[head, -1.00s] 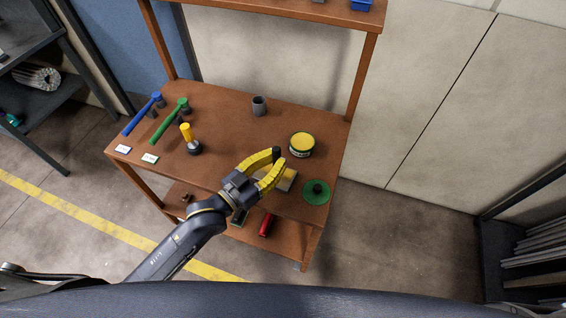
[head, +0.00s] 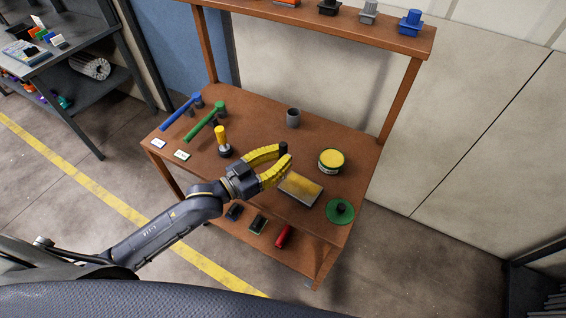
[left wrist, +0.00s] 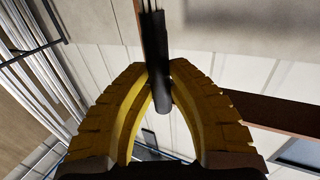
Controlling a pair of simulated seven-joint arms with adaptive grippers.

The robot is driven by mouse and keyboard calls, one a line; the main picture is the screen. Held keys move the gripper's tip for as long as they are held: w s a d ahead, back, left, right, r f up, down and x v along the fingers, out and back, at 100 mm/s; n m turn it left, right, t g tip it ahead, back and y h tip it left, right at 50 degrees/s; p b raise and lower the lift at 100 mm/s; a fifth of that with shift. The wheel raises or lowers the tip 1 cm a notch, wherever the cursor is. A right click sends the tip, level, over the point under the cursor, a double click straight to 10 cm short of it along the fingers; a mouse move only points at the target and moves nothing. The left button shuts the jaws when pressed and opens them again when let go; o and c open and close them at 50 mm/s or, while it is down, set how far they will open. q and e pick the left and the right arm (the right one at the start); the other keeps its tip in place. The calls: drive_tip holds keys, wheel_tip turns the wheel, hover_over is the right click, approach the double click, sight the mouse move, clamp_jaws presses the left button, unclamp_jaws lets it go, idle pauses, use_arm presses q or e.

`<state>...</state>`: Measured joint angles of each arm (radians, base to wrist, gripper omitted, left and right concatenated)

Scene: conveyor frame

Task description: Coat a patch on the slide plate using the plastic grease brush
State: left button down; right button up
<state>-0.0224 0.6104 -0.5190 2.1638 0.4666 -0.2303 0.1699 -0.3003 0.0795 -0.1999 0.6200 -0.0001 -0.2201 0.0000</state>
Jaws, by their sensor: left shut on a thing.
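The slide plate (head: 313,202) lies near the front edge of the table, grey at its rim, with a yellow coating on much of its top. My left gripper (head: 286,163) is over the table just behind and left of the plate. Its yellow fingers are shut on the dark handle of the plastic grease brush (head: 283,147), which sticks up above them. The handle also shows between the fingers in the left wrist view (left wrist: 158,75). An open grease tin (head: 331,160) with yellow content stands right of the gripper. My right gripper is out of view.
A green disc with a dark knob (head: 340,210) is right of the plate. An upper shelf (head: 300,17) overhangs the back.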

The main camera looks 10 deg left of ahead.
sight(281, 145)
use_arm(q)
drive_tip(key=shift+r, duration=2.75)
